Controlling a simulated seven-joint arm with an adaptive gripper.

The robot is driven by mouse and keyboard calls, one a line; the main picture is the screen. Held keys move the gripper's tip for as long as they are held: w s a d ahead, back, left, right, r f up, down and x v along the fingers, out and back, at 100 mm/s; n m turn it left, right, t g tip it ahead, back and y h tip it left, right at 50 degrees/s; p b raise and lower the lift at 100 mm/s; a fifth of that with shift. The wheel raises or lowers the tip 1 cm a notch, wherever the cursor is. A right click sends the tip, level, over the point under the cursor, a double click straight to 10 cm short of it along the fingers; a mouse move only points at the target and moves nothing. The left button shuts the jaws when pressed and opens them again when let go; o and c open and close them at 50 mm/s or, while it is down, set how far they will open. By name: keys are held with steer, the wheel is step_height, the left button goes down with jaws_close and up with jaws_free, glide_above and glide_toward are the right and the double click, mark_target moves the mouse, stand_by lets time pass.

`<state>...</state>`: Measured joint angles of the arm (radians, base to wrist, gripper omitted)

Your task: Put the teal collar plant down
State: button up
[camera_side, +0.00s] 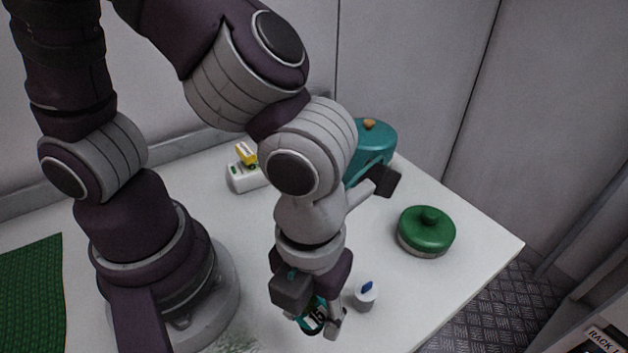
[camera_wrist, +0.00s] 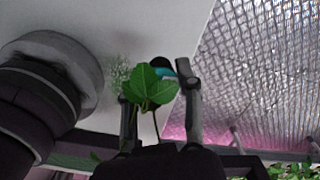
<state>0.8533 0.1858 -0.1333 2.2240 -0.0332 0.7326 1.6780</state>
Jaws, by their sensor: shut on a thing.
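The teal collar plant (camera_side: 313,314) is in my gripper (camera_side: 320,322) low in the side view, above or at the front part of the white table; I cannot tell whether it touches the surface. Only a bit of teal and a dark label show there. In the wrist view its green leaves (camera_wrist: 148,88) stand between the fingers of my gripper (camera_wrist: 160,95), with a piece of the teal collar behind them. My gripper is shut on the plant. The leaves hide most of the collar.
A small white container with a blue top (camera_side: 365,295) stands just right of my gripper. A green mat (camera_side: 30,300) lies left.

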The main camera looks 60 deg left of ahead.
steer(key=w+a+r+n, duration=0.4)
steer(key=w+a+n, duration=0.45)
steer(key=n, duration=0.65)
steer(key=w+a+r+n, duration=0.3)
steer(key=w+a+n, duration=0.55)
steer(key=n, duration=0.65)
steer(key=m, duration=3.1)
glide_above(309, 351)
steer(key=f, duration=0.4)
steer(key=d+f, duration=0.1)
steer(key=f, duration=0.1)
steer(key=shift+s+f, duration=0.3)
steer(key=shift+f, duration=0.1)
steer(key=shift+f, duration=0.1)
step_height(309, 351, down, 9)
steer(key=shift+f, duration=0.2)
